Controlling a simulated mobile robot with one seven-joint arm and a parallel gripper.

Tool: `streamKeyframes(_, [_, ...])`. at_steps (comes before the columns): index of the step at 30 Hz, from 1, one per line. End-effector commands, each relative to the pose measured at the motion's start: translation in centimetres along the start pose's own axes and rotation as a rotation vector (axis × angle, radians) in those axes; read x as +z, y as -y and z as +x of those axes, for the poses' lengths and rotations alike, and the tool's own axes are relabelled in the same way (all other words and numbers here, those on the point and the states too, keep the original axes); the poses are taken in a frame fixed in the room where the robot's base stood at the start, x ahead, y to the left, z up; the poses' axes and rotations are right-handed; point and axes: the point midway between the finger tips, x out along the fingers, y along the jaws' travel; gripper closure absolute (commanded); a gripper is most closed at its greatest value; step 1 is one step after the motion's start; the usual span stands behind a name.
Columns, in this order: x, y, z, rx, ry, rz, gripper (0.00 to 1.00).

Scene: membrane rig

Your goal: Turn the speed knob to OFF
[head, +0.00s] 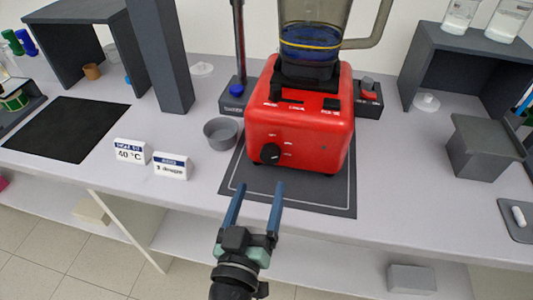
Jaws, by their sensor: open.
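The speed knob (270,153) is a black round knob low on the front left of a red blender base (318,150). Small white marks surround it; the one above it appears to read OFF, but the text is tiny. The knob's pointer direction is too small to tell. My gripper (255,190) is open and empty, its two blue fingers pointing toward the blender. In the picture it is below the knob, near the front edge of the table, apart from the knob.
The blender stands on a dark mat (335,200) with a white outline. A grey bowl (221,134) is left of it. Two white label cards (172,167) stand further left. A dark grey column (162,60) rises behind them.

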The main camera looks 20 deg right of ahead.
Motion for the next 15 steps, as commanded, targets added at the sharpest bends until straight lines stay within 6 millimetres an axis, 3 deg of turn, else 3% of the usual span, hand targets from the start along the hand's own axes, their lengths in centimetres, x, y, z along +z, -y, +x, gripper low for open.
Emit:
streamKeyframes(6, [-0.3,-0.2,4.8,0.003,0.000,0.000,0.19])
streamKeyframes(15, [-0.1,-0.1,8.1,0.002,0.000,0.001,0.19])
